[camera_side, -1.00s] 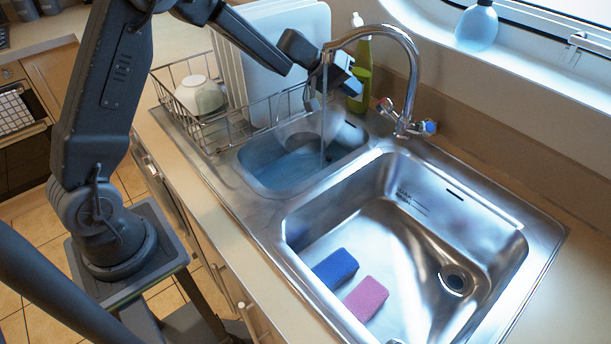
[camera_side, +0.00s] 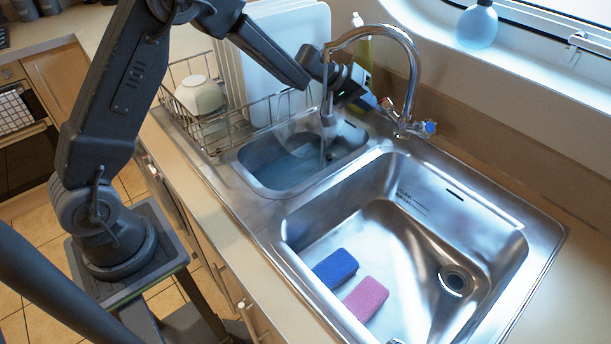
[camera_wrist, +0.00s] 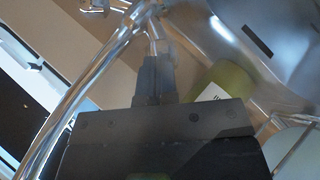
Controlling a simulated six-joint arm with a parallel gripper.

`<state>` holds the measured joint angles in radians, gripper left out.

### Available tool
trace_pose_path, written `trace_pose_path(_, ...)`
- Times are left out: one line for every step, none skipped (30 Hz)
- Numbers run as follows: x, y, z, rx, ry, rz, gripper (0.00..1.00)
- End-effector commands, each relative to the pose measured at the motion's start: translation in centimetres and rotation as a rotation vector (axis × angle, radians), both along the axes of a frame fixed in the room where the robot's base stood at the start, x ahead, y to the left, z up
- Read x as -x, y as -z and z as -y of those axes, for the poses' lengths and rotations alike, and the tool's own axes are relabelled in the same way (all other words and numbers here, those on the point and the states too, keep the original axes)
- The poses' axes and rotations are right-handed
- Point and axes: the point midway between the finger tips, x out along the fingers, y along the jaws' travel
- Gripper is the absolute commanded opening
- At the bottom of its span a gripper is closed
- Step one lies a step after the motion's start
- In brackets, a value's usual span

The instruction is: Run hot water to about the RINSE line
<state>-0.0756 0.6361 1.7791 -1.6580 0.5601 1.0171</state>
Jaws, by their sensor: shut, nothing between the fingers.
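The curved chrome faucet (camera_side: 410,70) has its spout over the small left basin (camera_side: 265,180). The blue-marked tap knob (camera_side: 430,127) is on the right. In the wrist view, my shut fingers (camera_wrist: 155,78) point at a knob (camera_wrist: 164,47). Printed level lines (camera_side: 412,202) show on the large basin's wall, too small to read.
The large basin (camera_side: 520,262) holds a blue sponge (camera_side: 336,267) and a pink sponge (camera_side: 366,298). A green bottle (camera_side: 363,55) stands behind my gripper. A dish rack (camera_side: 215,130) with a bowl (camera_side: 200,95) and white boards (camera_side: 290,40) is at the left.

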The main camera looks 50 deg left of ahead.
Motion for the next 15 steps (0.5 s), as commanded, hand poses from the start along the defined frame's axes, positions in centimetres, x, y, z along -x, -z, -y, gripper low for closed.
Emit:
trace_pose_path(-0.10,0.28,0.34,0.001,0.000,0.000,0.00)
trace_pose_path(-0.15,0.41,0.50,0.001,0.001,0.000,0.00)
trace_pose_path(-0.20,0.56,0.67,0.000,0.002,0.000,0.00)
trace_pose_path(-0.22,0.66,0.77,0.001,0.001,0.001,0.00)
trace_pose_path(-0.25,0.74,0.84,0.001,0.001,0.001,0.00)
trace_pose_path(-0.28,0.82,0.90,0.001,0.001,0.001,0.00)
trace_pose_path(-0.29,0.86,0.94,0.001,0.001,0.001,0.00)
trace_pose_path(-0.30,0.89,0.98,0.001,0.000,0.001,0.00)
trace_pose_path(-0.30,0.92,0.98,0.001,0.000,0.001,0.00)
trace_pose_path(-0.31,0.93,1.00,0.001,0.000,0.001,0.00)
trace_pose_path(-0.31,0.94,1.01,0.001,0.000,0.001,0.00)
trace_pose_path(-0.31,0.94,1.01,0.001,0.000,0.001,0.00)
trace_pose_path(-0.31,0.95,1.02,0.001,0.000,0.001,0.00)
trace_pose_path(-0.30,0.97,1.02,0.001,0.000,0.001,0.00)
trace_pose_path(-0.30,0.97,1.02,0.001,0.001,0.000,0.00)
